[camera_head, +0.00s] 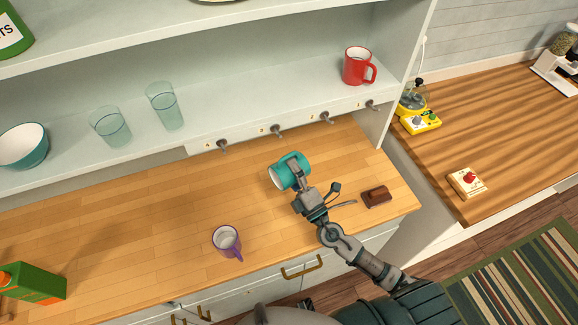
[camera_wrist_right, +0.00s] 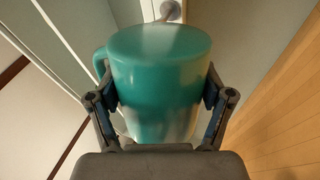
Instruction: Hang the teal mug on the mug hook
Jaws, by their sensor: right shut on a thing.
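The teal mug (camera_head: 287,174) is tilted on its side above the wooden counter in the head view, its white inside facing left. My right gripper (camera_head: 300,187) is shut on it; in the right wrist view the mug (camera_wrist_right: 158,80) sits between the two fingers (camera_wrist_right: 160,112), with its handle at the left. Several metal mug hooks line the white rail under the shelf, including one hook (camera_head: 277,131) just above the mug, one to its left (camera_head: 222,146) and one to its right (camera_head: 326,118). The hooks in the head view look empty. My left gripper is out of view.
A red mug (camera_head: 357,67), two glasses (camera_head: 165,106) and a bowl (camera_head: 22,146) stand on the shelf. A purple mug (camera_head: 227,241), a brown block (camera_head: 376,196) and a green carton (camera_head: 34,283) are on the counter (camera_head: 150,235). The counter's middle is mostly clear.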

